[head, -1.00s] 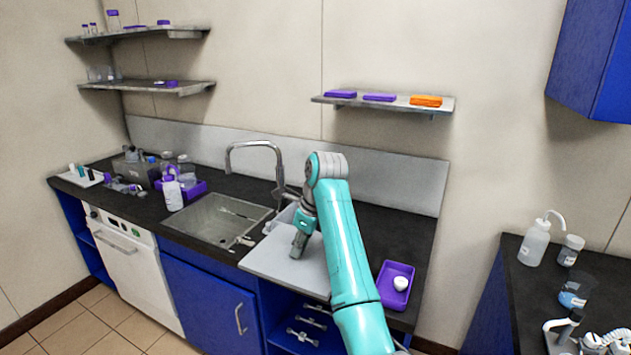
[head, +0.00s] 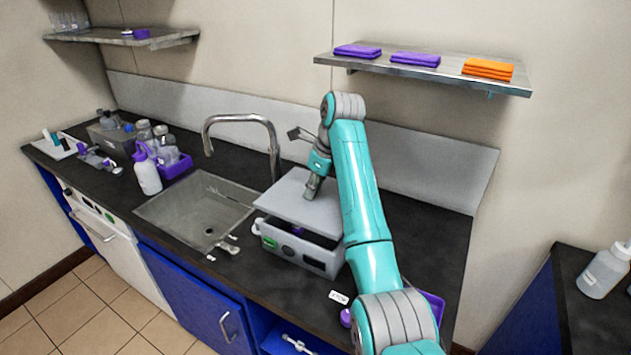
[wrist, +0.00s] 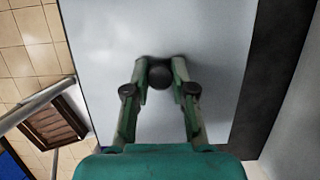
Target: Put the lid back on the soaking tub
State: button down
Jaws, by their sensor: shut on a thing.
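The lid (head: 285,203) is a flat light-grey plate. My gripper (head: 313,188) is above it in the head view. In the wrist view my gripper (wrist: 160,72) is shut on the lid's round dark knob (wrist: 160,76), and the pale lid (wrist: 105,40) fills most of the picture. The soaking tub (head: 312,262) is a grey box on the counter. The lid is over its back part, set back from the front wall. The tub's front opening shows, with something small and purple inside. Whether the lid touches the tub I cannot tell.
The sink (head: 195,212) and its curved tap (head: 240,120) are left of the tub. A wall shelf (head: 425,72) with folded purple and orange cloths (head: 488,68) hangs behind. A white bottle (head: 147,172) and purple bin stand left. Dark counter is clear behind right.

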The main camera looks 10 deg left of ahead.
aim_at(316, 197)
jog(key=shift+f, duration=2.5)
jog(key=shift+f, duration=0.6)
dwell(1.9)
jog(key=shift+c, duration=2)
grip_release()
jog(key=shift+r, duration=0.15)
jog(key=shift+r, duration=3.35)
